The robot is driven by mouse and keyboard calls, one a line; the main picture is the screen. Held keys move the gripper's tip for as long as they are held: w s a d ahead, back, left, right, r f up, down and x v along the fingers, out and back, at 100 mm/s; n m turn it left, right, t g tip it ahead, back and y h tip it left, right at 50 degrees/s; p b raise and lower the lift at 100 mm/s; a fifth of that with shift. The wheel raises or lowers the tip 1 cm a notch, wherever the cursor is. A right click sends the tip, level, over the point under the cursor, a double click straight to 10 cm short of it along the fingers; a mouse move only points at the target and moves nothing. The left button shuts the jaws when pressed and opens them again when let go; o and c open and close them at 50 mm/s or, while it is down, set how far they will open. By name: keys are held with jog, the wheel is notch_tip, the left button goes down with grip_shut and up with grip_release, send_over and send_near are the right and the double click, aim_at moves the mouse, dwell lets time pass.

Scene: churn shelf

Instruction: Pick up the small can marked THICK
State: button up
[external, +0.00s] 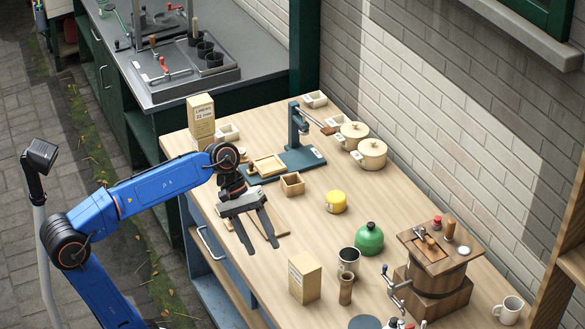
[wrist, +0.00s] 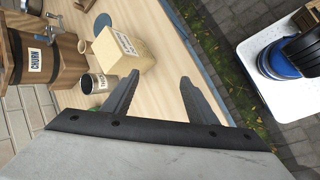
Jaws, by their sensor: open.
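A small open grey metal can (external: 349,260) with a pale label stands upright on the wooden worktop, between the cream box and the green round pot. It also shows in the wrist view (wrist: 88,84), at the left beside the cream box; its label is too small to read for sure. My gripper (external: 262,248) hangs over the front part of the worktop, left of the can and apart from it. In the wrist view my gripper (wrist: 159,77) has its fingers wide apart with nothing between them.
The cream box (external: 305,279) stands close by the can, on the gripper's side. A brick wall (external: 450,120) runs behind the worktop.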

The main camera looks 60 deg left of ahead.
jog(key=w+n+h, duration=0.7)
jog(key=w+n, duration=0.4)
jog(key=w, duration=0.8)
send_near(357, 286)
jog(key=shift+t, duration=0.3)
jog(key=d, duration=0.1)
jog(key=d+r, duration=0.1)
jog(key=d, duration=0.2)
jog(key=shift+w+d+r, duration=0.15)
jog(key=shift+w+r, duration=0.05)
jog(key=shift+r, duration=0.05)
jog(key=shift+f+x, duration=0.1)
jog(key=shift+x, duration=1.3)
jog(key=shift+f+x, duration=0.15)
jog(key=shift+x, duration=1.25)
jog(key=c, duration=0.9)
